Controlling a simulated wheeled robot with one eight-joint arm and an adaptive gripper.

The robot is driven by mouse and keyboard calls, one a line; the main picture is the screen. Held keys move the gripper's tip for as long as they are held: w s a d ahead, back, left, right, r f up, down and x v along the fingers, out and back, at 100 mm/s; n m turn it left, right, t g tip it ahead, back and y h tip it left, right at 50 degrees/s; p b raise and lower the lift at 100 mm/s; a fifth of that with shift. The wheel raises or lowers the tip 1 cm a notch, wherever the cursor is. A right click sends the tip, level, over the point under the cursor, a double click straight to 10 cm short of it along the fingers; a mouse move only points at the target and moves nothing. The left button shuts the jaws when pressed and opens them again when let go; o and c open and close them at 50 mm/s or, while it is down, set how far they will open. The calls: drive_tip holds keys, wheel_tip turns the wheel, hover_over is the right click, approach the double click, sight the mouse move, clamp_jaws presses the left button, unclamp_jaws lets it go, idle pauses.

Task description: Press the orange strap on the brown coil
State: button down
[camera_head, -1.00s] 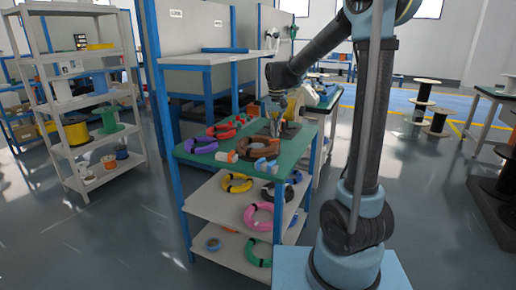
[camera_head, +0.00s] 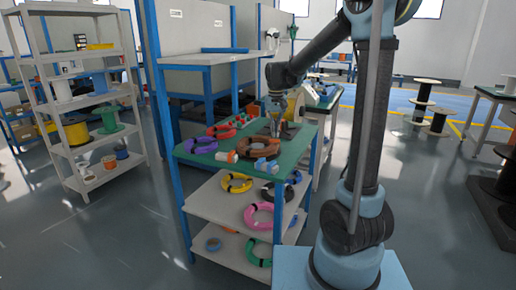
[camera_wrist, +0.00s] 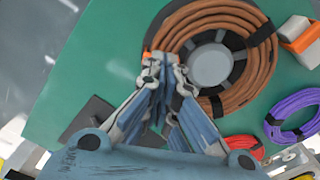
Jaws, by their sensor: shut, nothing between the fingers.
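The brown coil (camera_wrist: 186,27) lies flat on the green table top (camera_wrist: 100,62), with black straps around it and a grey round core in its middle. It also shows in the head view (camera_head: 258,147). A small piece of the orange strap (camera_wrist: 146,55) shows at the coil's edge, beside my fingertips; the rest is hidden behind them. My gripper (camera_wrist: 160,58) is shut and empty, with its tips over the coil's edge at the orange strap. I cannot tell whether they touch it. In the head view my gripper (camera_head: 275,130) is above the table just behind the coil.
A purple coil (camera_wrist: 292,112) and a red coil (camera_wrist: 245,146) lie beside the brown one. An orange and white tape dispenser (camera_wrist: 300,40) stands close to it. A dark flat plate (camera_wrist: 90,118) lies on the table. Shelves below hold more coils, including a pink one (camera_head: 258,216).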

drive_tip(key=shift+f, duration=0.95)
idle(1.0)
drive_tip(key=shift+r, duration=0.1)
wheel_tip(320, 180, up, 8)
idle(0.8)
idle(0.9)
drive_tip(key=s+d+f+m+t, duration=0.1)
drive_tip(key=s+d+f, duration=0.2)
drive_tip(key=s+d, duration=0.7)
drive_tip(key=s+d+f, duration=0.4)
drive_tip(key=s+d, duration=0.4)
drive_tip(key=s, duration=0.5)
drive_tip(key=s+d+f+t, duration=0.1)
drive_tip(key=s+d+f, duration=0.2)
drive_tip(key=s+f, duration=0.5)
drive_tip(key=shift+s+d+f+m, duration=0.25)
drive_tip(key=shift+s+f+m, duration=0.1)
drive_tip(key=shift+f+m, duration=0.1)
